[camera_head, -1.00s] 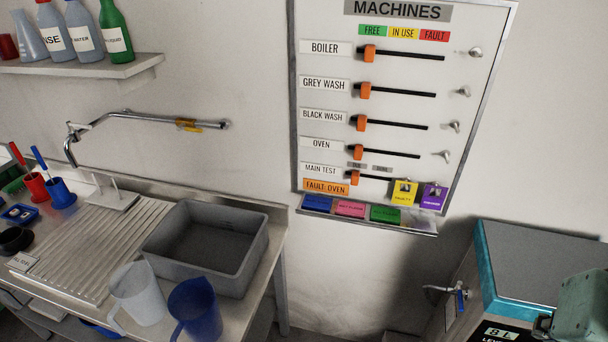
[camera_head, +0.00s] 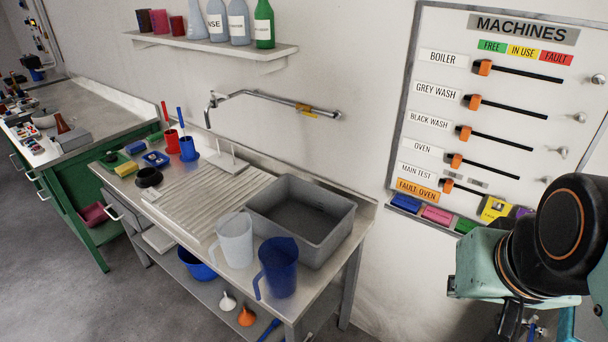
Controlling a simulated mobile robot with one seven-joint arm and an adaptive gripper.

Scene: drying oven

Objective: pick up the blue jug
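The blue jug (camera_head: 279,268) stands upright on the front right part of the metal sink bench (camera_head: 340,253). Its handle points left. A clear, whitish jug (camera_head: 235,240) stands just left of it. A grey basin (camera_head: 330,235) is right behind both jugs. My arm shows at the right edge, well to the right of the blue jug. My gripper's fingertips are not visible in this view.
A tap (camera_head: 270,101) reaches out from the wall above the bench. A shelf (camera_head: 265,55) with bottles hangs higher up. Brushes in red and blue cups stand behind the ribbed drainboard (camera_head: 190,205). A green bench (camera_head: 75,195) stands at left. Grey floor (camera_head: 130,310) is open in front.

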